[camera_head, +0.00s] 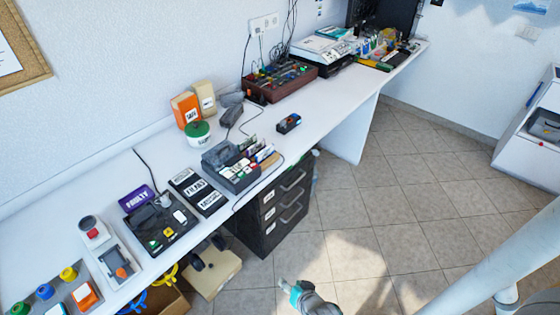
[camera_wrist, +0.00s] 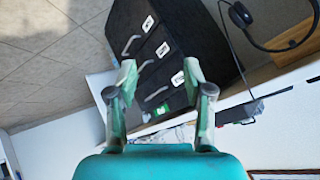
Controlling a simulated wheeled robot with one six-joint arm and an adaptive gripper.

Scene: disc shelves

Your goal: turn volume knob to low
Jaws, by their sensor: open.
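My gripper (camera_head: 287,286) is at the bottom of the head view, over the floor and in front of the desk, away from everything on it. In the wrist view its two fingers (camera_wrist: 160,72) are spread apart with nothing between them. A reddish-brown box (camera_head: 262,92) with several small coloured knobs or controls on top stands toward the back of the white desk (camera_head: 325,100). A black panel (camera_head: 172,238) with coloured buttons sits nearer, at the left. I cannot tell which control is the volume knob; no volume label is readable.
A black drawer cabinet (camera_head: 268,233) stands under the desk, and also shows in the wrist view (camera_wrist: 185,30). Labelled black cases (camera_head: 198,191), a green-lidded tub (camera_head: 198,133) and a small dark device (camera_head: 289,123) stand on the desk.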

